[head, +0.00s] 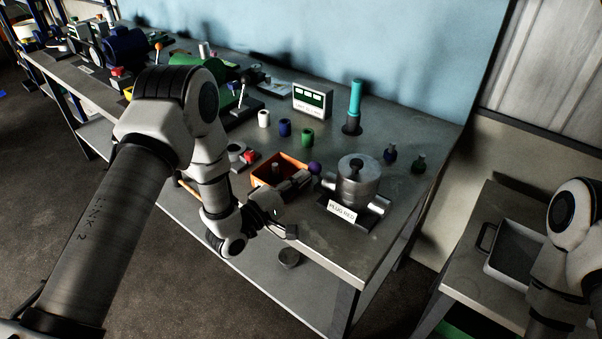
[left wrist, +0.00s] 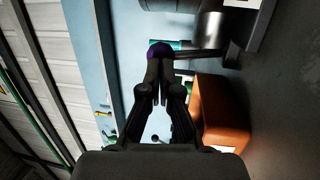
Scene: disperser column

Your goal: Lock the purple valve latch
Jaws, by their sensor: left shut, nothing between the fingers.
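The purple valve latch shows as a round purple knob (head: 315,168) at the left side of a grey metal valve body (head: 358,180) on the bench. In the left wrist view the purple knob (left wrist: 160,50) sits right at the fingertips, with the valve's metal cylinder (left wrist: 208,30) behind it. My left gripper (head: 306,178) is shut, with nothing between its fingers. Its closed fingertips (left wrist: 158,66) overlap the near side of the knob; I cannot tell whether they touch it. My right arm shows at the right edge, but its gripper is out of view.
White, blue and green cups (head: 284,128), a labelled box (head: 312,101) and a teal cylinder (head: 355,98) stand behind. A grey tray (head: 514,252) is on the right table.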

